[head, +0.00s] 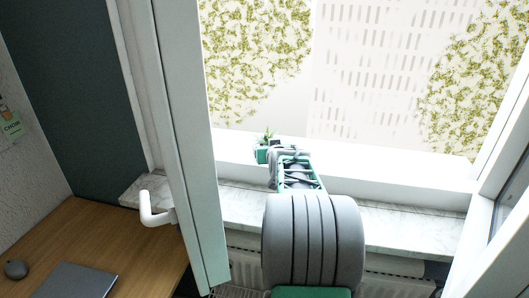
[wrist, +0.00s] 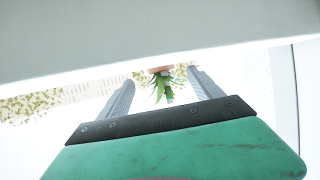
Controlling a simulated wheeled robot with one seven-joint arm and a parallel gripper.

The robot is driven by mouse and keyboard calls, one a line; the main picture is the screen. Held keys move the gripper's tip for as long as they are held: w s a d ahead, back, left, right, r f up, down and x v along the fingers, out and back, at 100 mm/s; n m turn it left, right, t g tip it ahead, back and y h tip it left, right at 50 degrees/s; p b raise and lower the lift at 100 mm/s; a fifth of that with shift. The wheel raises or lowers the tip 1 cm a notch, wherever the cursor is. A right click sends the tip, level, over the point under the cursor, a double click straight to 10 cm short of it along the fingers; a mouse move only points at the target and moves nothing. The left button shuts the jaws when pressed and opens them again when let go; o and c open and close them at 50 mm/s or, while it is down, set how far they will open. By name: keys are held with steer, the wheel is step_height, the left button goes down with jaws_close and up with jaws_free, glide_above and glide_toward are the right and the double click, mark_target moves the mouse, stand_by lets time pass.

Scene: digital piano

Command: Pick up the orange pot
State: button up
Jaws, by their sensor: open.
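The orange pot (wrist: 160,70) shows in the wrist view as a small orange-brown strip with a spiky green plant (wrist: 162,86). The plant's leaves point down in that picture. My gripper (wrist: 159,76) is open, with its two grey fingers apart. The pot and plant appear in the gap between the fingertips; I cannot tell how far beyond them they are. In the head view the plant's leaves (head: 265,136) show just above my gripper (head: 263,154) at the window sill. The pot itself is hidden there behind the gripper.
A marble sill (head: 235,203) runs below the open window. An open white window sash (head: 187,130) with a handle (head: 155,210) stands close to the left of my arm. A wooden desk (head: 75,240) with a laptop (head: 75,281) is at lower left. A radiator (head: 245,262) is below the sill.

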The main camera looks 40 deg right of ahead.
mark_target(266, 144)
steer(key=x, duration=0.5)
steer(key=shift+p, duration=0.35)
steer(key=shift+c, duration=0.5)
steer(key=shift+r, duration=0.15)
jaws_close()
